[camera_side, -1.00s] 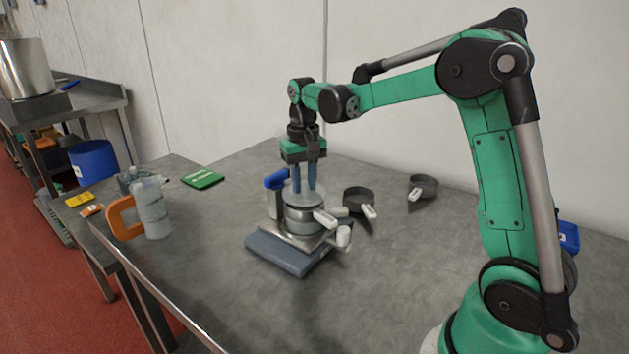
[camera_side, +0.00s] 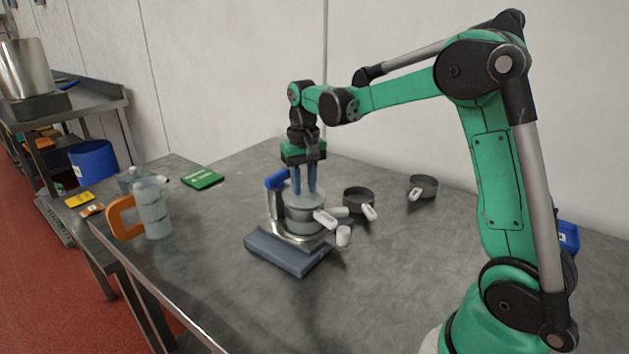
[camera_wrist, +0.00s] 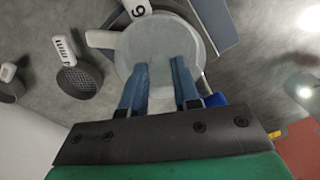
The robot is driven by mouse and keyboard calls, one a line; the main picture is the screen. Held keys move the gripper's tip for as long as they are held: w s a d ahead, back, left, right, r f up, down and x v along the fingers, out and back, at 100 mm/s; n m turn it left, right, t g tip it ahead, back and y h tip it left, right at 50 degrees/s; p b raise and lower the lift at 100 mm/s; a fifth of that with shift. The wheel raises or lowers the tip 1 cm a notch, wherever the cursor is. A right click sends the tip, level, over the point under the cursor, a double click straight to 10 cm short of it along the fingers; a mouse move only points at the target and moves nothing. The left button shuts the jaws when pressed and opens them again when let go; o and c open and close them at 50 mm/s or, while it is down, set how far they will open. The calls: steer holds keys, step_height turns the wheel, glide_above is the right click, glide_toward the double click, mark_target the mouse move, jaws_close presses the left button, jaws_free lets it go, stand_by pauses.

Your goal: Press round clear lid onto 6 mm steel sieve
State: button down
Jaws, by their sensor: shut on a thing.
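The round clear lid (camera_wrist: 160,42) looks pale and translucent in the wrist view and lies level under my fingers. In the side view the lid (camera_side: 304,197) is at the top of the steel sieve (camera_side: 304,218), which has a white tag marked 6 (camera_wrist: 137,8). Whether the lid is fully seated on the rim cannot be told. My gripper (camera_side: 305,190) points straight down with its two blue fingers shut on the lid. The sieve stands on a steel plate over a grey-blue base (camera_side: 288,254).
Two other dark sieves with white tags stand to the right, one near (camera_side: 358,200) and one farther (camera_side: 423,187). A clear jug with an orange handle (camera_side: 152,208) and a green pad (camera_side: 202,179) are left. The table front is clear.

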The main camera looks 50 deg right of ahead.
steer(key=shift+f, duration=0.4)
stand_by(0.3)
steer(key=shift+c, duration=0.8)
jaws_free()
steer(key=shift+r, duration=3.5)
steer(key=shift+r, duration=0.1)
steer(key=shift+r, duration=2.75)
